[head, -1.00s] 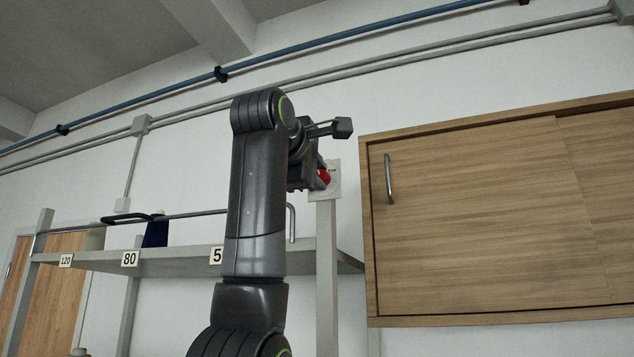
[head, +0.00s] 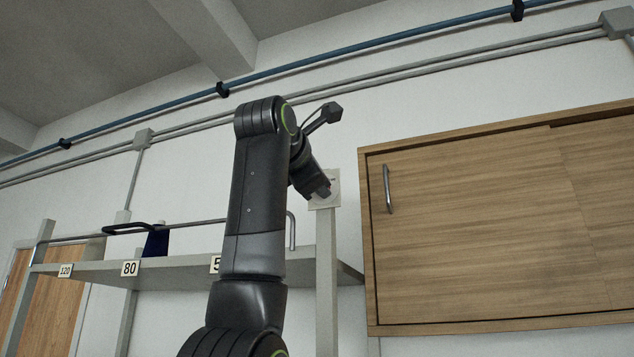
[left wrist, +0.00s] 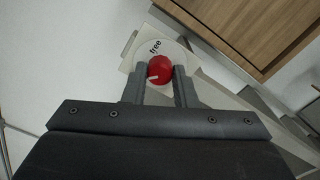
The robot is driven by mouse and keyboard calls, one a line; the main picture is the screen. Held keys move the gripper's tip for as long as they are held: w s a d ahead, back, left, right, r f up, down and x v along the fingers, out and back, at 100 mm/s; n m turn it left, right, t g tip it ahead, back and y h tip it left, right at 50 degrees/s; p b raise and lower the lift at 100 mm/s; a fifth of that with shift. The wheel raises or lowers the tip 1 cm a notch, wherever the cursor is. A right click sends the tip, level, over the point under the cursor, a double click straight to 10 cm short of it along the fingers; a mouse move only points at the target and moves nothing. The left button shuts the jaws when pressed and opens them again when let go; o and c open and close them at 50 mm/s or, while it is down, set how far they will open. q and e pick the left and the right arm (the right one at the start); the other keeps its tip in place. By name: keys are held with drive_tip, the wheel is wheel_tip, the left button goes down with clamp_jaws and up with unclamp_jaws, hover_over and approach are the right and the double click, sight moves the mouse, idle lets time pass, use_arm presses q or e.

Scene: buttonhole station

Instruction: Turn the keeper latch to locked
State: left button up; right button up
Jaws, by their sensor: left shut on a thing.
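The keeper latch is a red round knob (left wrist: 160,70) with a white line, which points left in the left wrist view. It sits on a pale round dial on a plate (left wrist: 133,50); the word "free" is readable above the knob, and no other word is readable. My left gripper (left wrist: 159,76) has its two fingers on either side of the knob, shut on it. In the head view my left gripper (head: 324,192) is tilted in front of the plate (head: 333,188) on top of a grey post, and hides the knob. My right gripper is not in view.
A wooden wall cabinet (head: 480,220) with a metal handle (head: 388,189) stands close to the right of the post. A grey shelf (head: 190,264) with number tags, a rail and a dark blue object (head: 156,242) is at the left.

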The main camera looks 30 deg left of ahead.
use_arm(q)
drive_tip(key=shift+f, duration=0.1)
drive_tip(key=o, duration=1)
drive_tip(key=b+v, duration=0.6)
drive_tip(key=v, duration=1.1)
drive_tip(key=shift+s+d, duration=0.15)
drive_tip(key=shift+d, duration=0.05)
